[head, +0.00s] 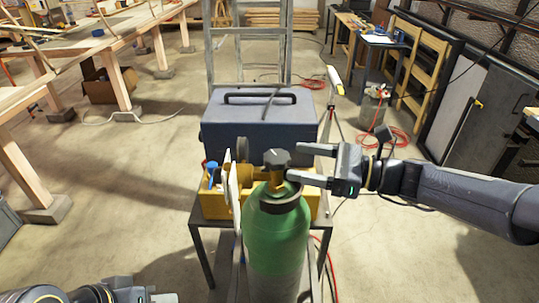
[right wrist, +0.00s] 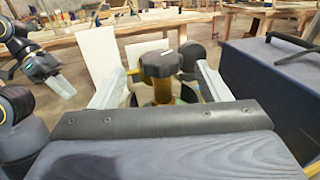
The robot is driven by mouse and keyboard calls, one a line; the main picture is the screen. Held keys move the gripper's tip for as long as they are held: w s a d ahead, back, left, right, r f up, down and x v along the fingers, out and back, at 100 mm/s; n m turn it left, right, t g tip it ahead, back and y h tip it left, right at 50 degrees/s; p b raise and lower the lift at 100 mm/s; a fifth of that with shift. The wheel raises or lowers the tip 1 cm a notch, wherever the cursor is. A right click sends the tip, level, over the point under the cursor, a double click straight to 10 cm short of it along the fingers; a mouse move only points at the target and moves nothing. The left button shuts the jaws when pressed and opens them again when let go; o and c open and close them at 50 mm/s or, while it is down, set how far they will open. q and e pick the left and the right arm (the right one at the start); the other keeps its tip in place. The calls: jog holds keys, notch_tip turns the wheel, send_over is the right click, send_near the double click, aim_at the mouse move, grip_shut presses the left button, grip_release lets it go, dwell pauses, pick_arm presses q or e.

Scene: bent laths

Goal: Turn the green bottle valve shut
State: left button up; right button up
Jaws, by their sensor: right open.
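The green bottle (head: 276,235) stands upright at the front of a small metal table, its lower end cut off by the frame. Its dark lobed valve knob (head: 277,157) sits on a brass stem. My right gripper (head: 296,161) comes in from the right, open, its fingertips just beside the knob. In the right wrist view the knob (right wrist: 160,65) shows between the two spread fingers, with a gap on each side; contact cannot be made out. My left gripper (head: 160,297) shows only partly at the bottom left, away from the bottle; its jaw state is unclear.
A dark blue toolbox (head: 260,130) stands behind the bottle on the table, close to my right fingers. A yellow item (head: 217,203) and a pale upright panel (head: 232,185) are next to the bottle. The floor (head: 130,205) to the left is clear.

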aim_at(268, 155)
jog(key=p+x, duration=0.1)
jog(key=x, duration=0.7)
jog(key=shift+c, duration=0.3)
